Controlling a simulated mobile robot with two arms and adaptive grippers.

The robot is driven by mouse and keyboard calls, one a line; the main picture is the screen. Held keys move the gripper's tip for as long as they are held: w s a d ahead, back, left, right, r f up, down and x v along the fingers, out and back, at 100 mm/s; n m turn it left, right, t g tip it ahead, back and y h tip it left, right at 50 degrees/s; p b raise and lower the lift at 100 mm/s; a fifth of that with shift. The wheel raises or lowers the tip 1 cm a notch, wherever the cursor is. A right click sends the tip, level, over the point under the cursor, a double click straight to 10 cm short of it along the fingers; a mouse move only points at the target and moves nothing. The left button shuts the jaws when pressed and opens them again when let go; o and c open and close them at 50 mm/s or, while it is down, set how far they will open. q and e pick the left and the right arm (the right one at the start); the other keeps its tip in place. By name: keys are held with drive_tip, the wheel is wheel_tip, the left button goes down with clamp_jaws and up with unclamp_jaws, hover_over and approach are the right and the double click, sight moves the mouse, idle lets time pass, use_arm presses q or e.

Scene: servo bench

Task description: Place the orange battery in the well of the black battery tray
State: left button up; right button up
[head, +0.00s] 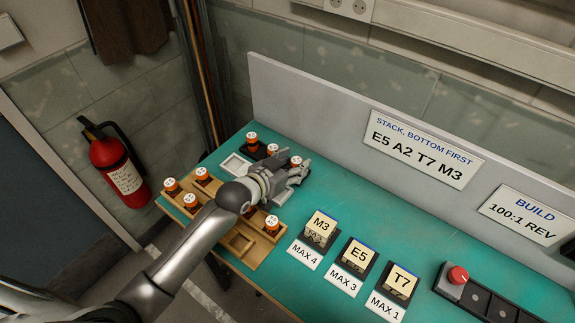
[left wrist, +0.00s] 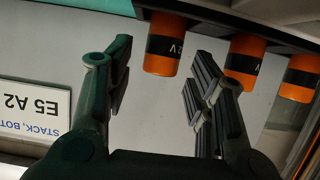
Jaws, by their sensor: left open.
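Three orange batteries with black bands stand in a row at the back left of the bench; the left (head: 252,139) and middle (head: 272,150) ones show clear, the right one (head: 296,162) is by my gripper. The black battery tray (head: 261,153) shows as a dark base under them, its well hidden. My left gripper (head: 300,172) is open. In the left wrist view, turned upside down, its fingers (left wrist: 160,85) stand apart, with the nearest battery (left wrist: 163,46) ahead of the gap, and no grip on it shows. My right gripper is out of view.
A white tray (head: 236,165) is beside the black one. Labelled blocks M3 (head: 321,225), E5 (head: 358,254) and T7 (head: 401,281) stand in front.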

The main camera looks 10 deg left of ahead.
use_arm(q)
drive_tip(key=b+v, duration=0.1)
drive_tip(key=v, duration=1.1)
drive_tip(key=shift+s+a, duration=0.1)
